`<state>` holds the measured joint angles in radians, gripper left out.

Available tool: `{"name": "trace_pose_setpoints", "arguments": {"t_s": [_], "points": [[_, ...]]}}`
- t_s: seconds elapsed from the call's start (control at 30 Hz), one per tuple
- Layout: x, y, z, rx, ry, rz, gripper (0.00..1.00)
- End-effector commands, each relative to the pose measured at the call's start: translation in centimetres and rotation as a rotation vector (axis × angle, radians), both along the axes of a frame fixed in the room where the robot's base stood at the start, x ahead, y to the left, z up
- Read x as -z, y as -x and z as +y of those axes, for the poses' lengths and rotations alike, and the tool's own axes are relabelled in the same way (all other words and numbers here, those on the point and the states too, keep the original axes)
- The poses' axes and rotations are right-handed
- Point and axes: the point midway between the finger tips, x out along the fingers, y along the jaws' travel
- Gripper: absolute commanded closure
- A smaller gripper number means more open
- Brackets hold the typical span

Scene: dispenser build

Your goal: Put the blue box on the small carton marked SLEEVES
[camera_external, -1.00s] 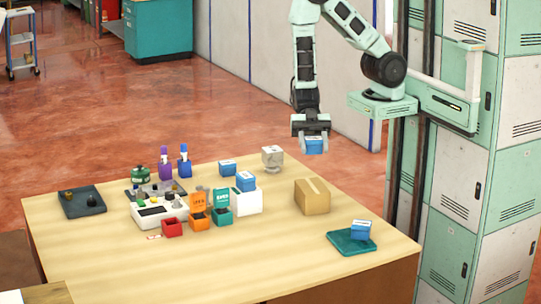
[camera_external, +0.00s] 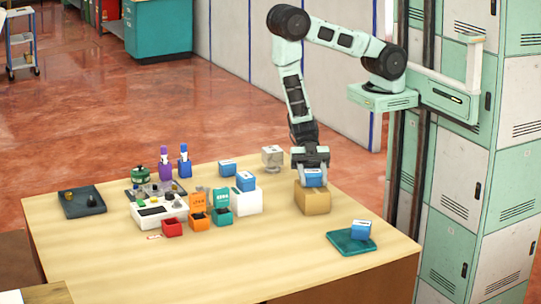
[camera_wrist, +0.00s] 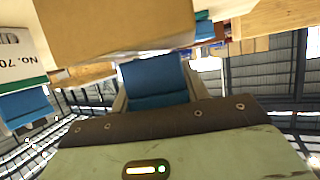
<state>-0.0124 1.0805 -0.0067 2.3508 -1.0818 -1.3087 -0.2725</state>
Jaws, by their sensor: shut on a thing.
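My gripper (camera_external: 312,170) is shut on a blue box (camera_external: 314,179) with a white top, pointing down over the small brown carton (camera_external: 313,201). The box is at the carton's top face; I cannot tell whether it touches or hovers just above. In the wrist view the blue box (camera_wrist: 153,82) sits between the fingers of my gripper (camera_wrist: 155,92), and the brown carton (camera_wrist: 110,28) fills the area beside it. No SLEEVES marking is readable on the carton.
Other blue boxes lie on the table (camera_external: 227,168), on a white carton (camera_external: 249,201) as a second blue box (camera_external: 245,181), and on a teal mat (camera_external: 345,246) as a third (camera_external: 361,230). A grey-white object (camera_external: 272,156) stands behind. The table front is clear.

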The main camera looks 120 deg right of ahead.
Motion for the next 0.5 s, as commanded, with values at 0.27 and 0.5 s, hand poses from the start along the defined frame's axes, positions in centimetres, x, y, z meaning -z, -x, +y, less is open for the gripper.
{"name": "trace_pose_setpoints", "arguments": {"t_s": [0.27, 0.5], "points": [[0.13, -0.03, -0.01, 0.001, 0.000, -0.002, 0.84], [0.44, -0.02, -0.02, 0.001, 0.000, -0.002, 0.33]]}}
